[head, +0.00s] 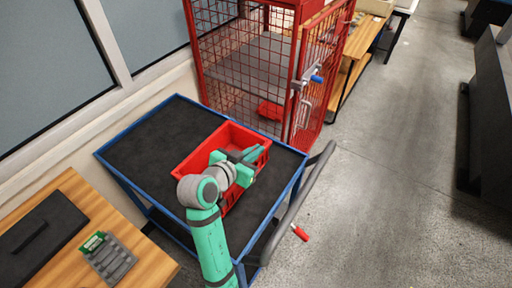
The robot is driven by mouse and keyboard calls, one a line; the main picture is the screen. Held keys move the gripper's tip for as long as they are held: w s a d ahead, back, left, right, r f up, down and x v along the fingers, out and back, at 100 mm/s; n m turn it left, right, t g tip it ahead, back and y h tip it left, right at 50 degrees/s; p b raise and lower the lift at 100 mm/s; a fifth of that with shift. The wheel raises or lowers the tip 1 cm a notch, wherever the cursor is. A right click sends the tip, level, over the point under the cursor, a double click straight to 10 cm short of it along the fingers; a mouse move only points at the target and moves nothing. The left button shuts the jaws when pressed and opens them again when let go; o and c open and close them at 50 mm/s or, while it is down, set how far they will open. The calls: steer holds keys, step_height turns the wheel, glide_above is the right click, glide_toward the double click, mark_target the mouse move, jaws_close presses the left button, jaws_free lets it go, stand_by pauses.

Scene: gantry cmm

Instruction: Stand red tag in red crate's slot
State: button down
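The red crate (190,161) stands on the dark top of a blue-framed cart. My gripper (254,158) is over the crate's right part, and my wrist and arm hide much of its inside. Green gripper parts show there, but the fingertips are too small and overlapped to tell whether they are open or shut, or whether they hold anything. I cannot make out a red tag or the crate's slot in the head view.
A red mesh cage (245,60) with a red bin (270,110) inside stands behind the cart (150,135). The cart has a grey push handle (312,185) on the right. A wooden bench (65,200) is at lower left. The floor (400,190) at right is clear.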

steer(key=shift+w+f, duration=0.1)
steer(key=shift+f, duration=0.4)
steer(key=shift+a+f, duration=0.1)
steer(key=shift+f, duration=0.1)
steer(key=shift+d+f, duration=0.25)
steer(key=shift+f, duration=0.6)
steer(key=shift+a, duration=0.15)
steer(key=shift+f, duration=0.2)
steer(key=c, duration=1.9)
jaws_free()
steer(key=shift+o, duration=0.5)
